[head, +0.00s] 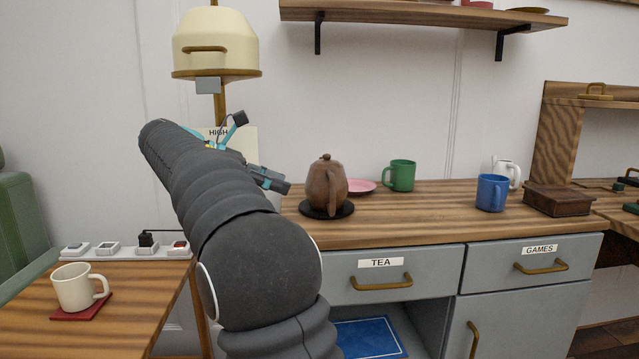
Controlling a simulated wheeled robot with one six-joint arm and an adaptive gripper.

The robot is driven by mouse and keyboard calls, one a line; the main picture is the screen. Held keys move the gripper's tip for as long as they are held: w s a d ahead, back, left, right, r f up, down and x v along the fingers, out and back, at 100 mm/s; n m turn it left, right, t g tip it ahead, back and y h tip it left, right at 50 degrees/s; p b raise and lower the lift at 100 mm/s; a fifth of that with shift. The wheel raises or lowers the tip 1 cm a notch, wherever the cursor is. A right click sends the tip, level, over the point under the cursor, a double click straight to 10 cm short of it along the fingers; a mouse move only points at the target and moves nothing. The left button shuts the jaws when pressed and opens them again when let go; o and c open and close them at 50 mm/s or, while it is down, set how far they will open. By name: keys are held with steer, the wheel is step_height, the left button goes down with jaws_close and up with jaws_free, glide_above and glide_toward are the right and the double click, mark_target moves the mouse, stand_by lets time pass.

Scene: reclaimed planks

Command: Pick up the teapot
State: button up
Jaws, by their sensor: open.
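The teapot (327,188) is brown with a lid and a handle facing me. It stands upright on a round black mat (342,211) near the left end of the wooden counter. My gripper (256,150) is open, to the left of the teapot and a little higher, apart from it. One finger reaches down toward the teapot's side. My arm hides part of the gripper and the counter's left end.
A blue mug (491,193), a white mug (508,172) and a wooden box (563,199) are farther right. A shelf (420,14) hangs above. The counter's front middle is clear.

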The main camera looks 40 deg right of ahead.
mark_target(333, 196)
steer(key=shift+g, duration=0.3)
steer(key=b+x, duration=0.1)
steer(key=x, duration=0.3)
steer(key=b+x, duration=0.1)
steer(key=x, duration=0.4)
steer(key=r+b+x, duration=0.1)
steer(key=b+x, duration=0.1)
steer(key=x, duration=0.2)
steer(key=shift+w+d+f, duration=0.1)
steer(key=shift+d+f, duration=0.05)
steer(key=shift+d, duration=0.35)
jaws_close()
